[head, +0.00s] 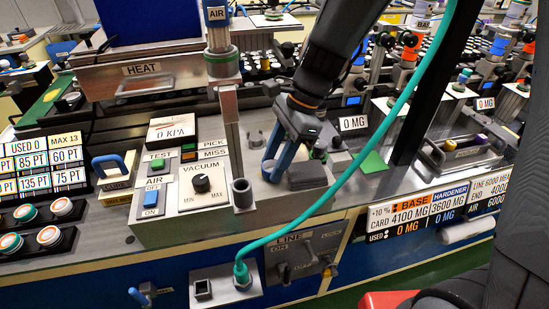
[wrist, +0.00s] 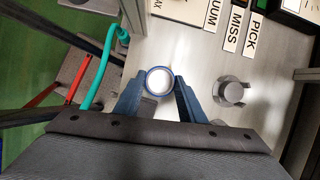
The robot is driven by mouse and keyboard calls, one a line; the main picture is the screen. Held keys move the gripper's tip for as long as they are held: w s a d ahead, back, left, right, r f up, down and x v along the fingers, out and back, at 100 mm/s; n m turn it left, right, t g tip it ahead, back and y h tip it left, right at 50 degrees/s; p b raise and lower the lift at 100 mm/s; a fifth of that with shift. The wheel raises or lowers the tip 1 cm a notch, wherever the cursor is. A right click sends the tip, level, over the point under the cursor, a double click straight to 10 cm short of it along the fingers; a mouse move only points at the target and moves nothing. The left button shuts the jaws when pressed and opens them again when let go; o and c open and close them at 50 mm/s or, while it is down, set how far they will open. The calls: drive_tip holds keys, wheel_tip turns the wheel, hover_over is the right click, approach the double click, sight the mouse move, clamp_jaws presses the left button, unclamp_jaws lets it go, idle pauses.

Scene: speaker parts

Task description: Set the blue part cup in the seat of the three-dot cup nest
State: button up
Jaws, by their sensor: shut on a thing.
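The blue part cup (wrist: 149,80) shows in the wrist view as a round cup with a blue rim and a pale inside. My gripper (wrist: 160,82) is shut on it, one blue finger on each side. In the head view my gripper (head: 270,172) points down over the grey metal panel, and I cannot make out the cup clearly between the fingers. A grey round fixture (wrist: 232,92) stands on the panel to the right of the cup in the wrist view, apart from it. No dots are readable, so I cannot tell which fixture is the three-dot nest.
A dark grey block (head: 308,176) lies on the panel right beside my gripper. An upright metal post (head: 232,130) and the vacuum panel (head: 203,186) stand to the left. A green hose (head: 345,180) curves in front of the arm. A 0 MG display (head: 353,123) stands behind.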

drive_tip(key=shift+f, duration=0.3)
drive_tip(key=o, duration=1.1)
drive_tip(key=shift+o, duration=0.2)
drive_tip(key=shift+b, duration=0.55)
drive_tip(key=b+v, duration=0.1)
drive_tip(key=v, duration=0.6)
drive_tip(key=shift+r, duration=0.35)
drive_tip(key=shift+d+r, duration=0.1)
